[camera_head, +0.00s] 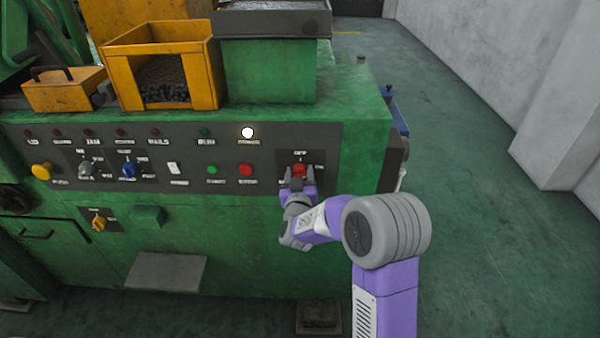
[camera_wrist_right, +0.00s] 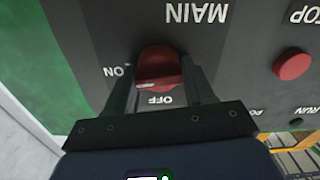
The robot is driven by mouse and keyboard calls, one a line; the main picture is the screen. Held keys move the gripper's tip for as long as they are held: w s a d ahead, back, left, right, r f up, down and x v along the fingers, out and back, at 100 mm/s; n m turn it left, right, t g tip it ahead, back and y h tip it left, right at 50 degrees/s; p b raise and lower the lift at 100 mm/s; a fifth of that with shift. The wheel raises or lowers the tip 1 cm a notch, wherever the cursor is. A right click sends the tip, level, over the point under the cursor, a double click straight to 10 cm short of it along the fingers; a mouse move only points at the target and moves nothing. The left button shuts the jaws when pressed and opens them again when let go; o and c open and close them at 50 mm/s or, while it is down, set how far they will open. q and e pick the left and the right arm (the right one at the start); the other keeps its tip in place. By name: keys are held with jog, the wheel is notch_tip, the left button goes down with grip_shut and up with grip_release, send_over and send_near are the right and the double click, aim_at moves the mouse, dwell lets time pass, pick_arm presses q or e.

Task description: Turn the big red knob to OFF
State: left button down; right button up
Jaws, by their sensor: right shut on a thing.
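The big red knob (camera_head: 299,170) sits on a dark plate (camera_head: 327,160) at the right end of the green machine's control panel. In the right wrist view, the knob (camera_wrist_right: 158,65) shows upside down, with the labels MAIN, ON and OFF around it. A pale mark shows on the knob's edge near the OFF label; its exact setting is hard to tell. My right gripper (camera_head: 299,180) is shut on the knob, with a finger on either side of it in the right wrist view (camera_wrist_right: 165,92). My left gripper is not in view.
Left of the knob are a red button (camera_head: 246,170), a green button (camera_head: 212,171), a white switch (camera_head: 174,168), a blue knob (camera_head: 129,169) and a yellow button (camera_head: 41,171). A white lamp (camera_head: 247,133) is lit. Yellow bins stand on top. The floor to the right is clear.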

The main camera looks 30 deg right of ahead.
jog(key=n+p, duration=0.2)
jog(key=n, duration=0.1)
jog(key=shift+a+n, duration=0.1)
jog(key=shift+n, duration=0.2)
jog(key=n+p, duration=0.3)
jog(key=n, duration=0.1)
jog(key=shift+n, duration=0.3)
jog(key=n+p, duration=0.2)
jog(key=n, duration=0.1)
jog(key=shift+w+a+n, duration=0.1)
jog(key=shift+n, duration=0.2)
jog(key=n+p, duration=0.1)
jog(key=n, duration=0.1)
jog(key=n+p, duration=0.1)
jog(key=n, duration=0.1)
jog(key=shift+f+p, duration=0.25)
jog(key=shift+p, duration=0.1)
jog(key=o, duration=1)
jog(key=shift+c, duration=0.2)
